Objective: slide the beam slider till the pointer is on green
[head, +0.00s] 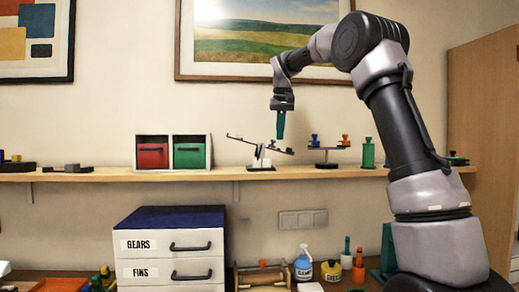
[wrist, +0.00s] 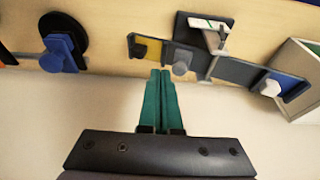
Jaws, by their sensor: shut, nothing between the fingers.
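The beam balance (head: 260,162) stands on the shelf, its beam tilted with the left end high and the right end low in the head view. In the wrist view, its dark beam (wrist: 238,71) runs from a yellow end (wrist: 146,47) to a blue end (wrist: 290,86). A grey knob (wrist: 182,62) sits near the yellow end and a white knob (wrist: 271,87) near the blue end. A pale scale plate (wrist: 207,24) shows a green mark; the pointer's place on it is unclear. My gripper (head: 280,137) is shut and empty, its green fingers (wrist: 161,76) close to the yellow end.
A second balance (head: 327,157) with blue and orange pieces stands to the right on the shelf (head: 100,177). A green post (head: 368,154) is farther right. A white cubby (head: 173,137) with red and green boxes stands to the left. A picture (head: 262,45) hangs behind.

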